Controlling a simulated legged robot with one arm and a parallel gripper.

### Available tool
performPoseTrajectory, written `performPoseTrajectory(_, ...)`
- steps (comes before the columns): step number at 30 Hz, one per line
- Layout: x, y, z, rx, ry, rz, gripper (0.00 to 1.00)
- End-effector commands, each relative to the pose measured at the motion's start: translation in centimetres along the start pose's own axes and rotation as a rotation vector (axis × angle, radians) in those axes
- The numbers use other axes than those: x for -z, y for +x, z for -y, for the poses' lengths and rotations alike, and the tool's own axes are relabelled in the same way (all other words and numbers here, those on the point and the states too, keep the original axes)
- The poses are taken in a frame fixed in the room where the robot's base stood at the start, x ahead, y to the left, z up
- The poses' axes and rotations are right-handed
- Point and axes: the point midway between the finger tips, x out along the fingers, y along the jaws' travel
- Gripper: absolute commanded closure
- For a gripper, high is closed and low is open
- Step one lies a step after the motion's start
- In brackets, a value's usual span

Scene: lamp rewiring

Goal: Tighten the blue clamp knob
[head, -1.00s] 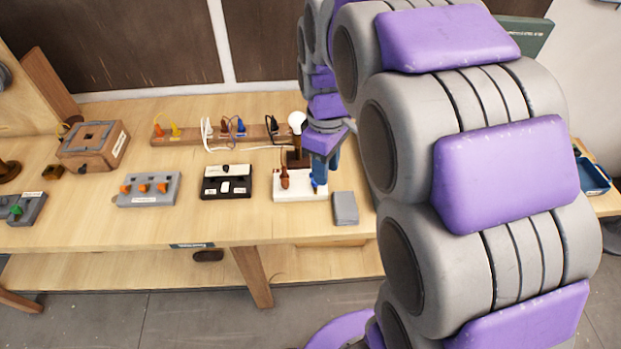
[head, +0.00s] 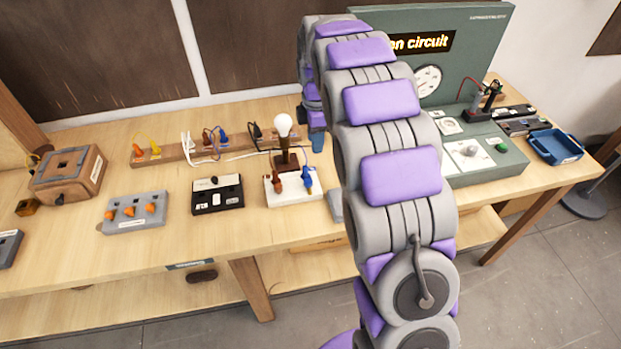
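The blue clamp knob (head: 307,179) stands on the right part of a white base block (head: 292,192). An orange-brown knob (head: 277,181) stands to its left on the same block. A bulb (head: 283,126) on a dark lamp post rises behind the block. My gripper (head: 318,143) is small in the head view, to the right of the bulb and apart from the blue knob. Its blue fingertips point down, and I see nothing held. The gap between the fingers is too small to make out. My arm hides part of the bench to the right.
A black switch box (head: 217,196) and a grey box with orange knobs (head: 134,214) lie left of the block. A wooden strip with plugs (head: 170,153) runs behind. A green circuit panel (head: 470,50) and a blue tray (head: 556,146) are at the right.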

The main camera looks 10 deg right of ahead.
Motion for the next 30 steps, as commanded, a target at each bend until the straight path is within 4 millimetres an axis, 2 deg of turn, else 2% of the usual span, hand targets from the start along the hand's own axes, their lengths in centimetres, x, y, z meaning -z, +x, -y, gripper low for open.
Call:
performPoseTrajectory(1,0.4,1.2,0.1,0.004,-0.002,0.005,0.62)
performPoseTrajectory(9,2.4,6.6,0.1,0.003,-0.003,0.025,0.62)
performPoseTrajectory(18,0.6,12.1,0.1,0.002,0.000,0.007,0.62)
performPoseTrajectory(24,0.5,14.5,0.0,0.000,0.000,0.006,0.62)
performPoseTrajectory(30,1.8,15.2,0.0,0.000,-0.002,0.018,0.62)
